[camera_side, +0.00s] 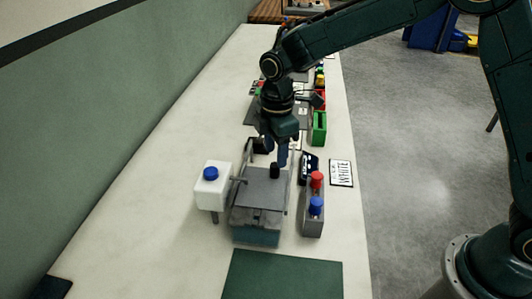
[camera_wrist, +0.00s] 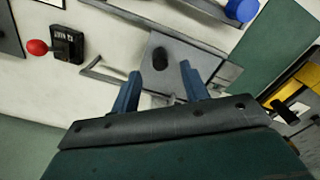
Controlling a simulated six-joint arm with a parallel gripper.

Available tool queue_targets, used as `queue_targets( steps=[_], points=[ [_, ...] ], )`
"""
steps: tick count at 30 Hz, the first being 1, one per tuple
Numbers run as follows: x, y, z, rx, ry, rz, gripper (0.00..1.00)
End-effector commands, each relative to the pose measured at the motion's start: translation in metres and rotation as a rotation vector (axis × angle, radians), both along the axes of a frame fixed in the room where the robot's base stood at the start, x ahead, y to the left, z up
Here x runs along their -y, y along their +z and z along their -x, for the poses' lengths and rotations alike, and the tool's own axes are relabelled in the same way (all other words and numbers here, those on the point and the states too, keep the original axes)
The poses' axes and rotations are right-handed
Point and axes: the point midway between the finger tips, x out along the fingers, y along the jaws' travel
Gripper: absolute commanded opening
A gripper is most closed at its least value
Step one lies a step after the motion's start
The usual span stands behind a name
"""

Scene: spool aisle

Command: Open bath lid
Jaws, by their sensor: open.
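The bath (camera_side: 257,237) is a box with a teal front, standing on the pale bench in the side view. Its flat grey lid (camera_side: 258,188) lies level on top and looks closed. A black knob (camera_side: 274,170) stands up from the lid near its far end. My gripper (camera_side: 282,158) points down just beyond and above the knob. In the wrist view, my gripper (camera_wrist: 158,84) has its two blue fingers spread with nothing between them. The black knob (camera_wrist: 160,58) on the grey lid (camera_wrist: 188,58) shows just ahead of the fingertips, apart from them.
A white container with a blue cap (camera_side: 212,187) stands close left of the bath. A grey holder (camera_side: 313,222) with red and blue tops is close right, by a WHITE card (camera_side: 341,173). A green mat (camera_side: 283,277) lies in front. A green bin (camera_side: 319,128) stands farther back.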

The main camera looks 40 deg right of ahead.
Motion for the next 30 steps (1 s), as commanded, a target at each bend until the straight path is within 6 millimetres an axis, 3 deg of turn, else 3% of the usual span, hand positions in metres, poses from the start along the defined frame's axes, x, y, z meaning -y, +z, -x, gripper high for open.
queue_targets(
  steps=[10,23,24,30],
  points=[
    [0.0,-0.043,0.0,-0.003,0.0,0.0,0.45],
    [0.0,-0.05,0.0,0.0,0.0,0.0,0.45],
    [0.0,-0.05,0.0,0.0,0.0,0.0,0.43],
    [0.0,-0.05,0.0,0.0,0.0,0.0,0.04]
  ],
)
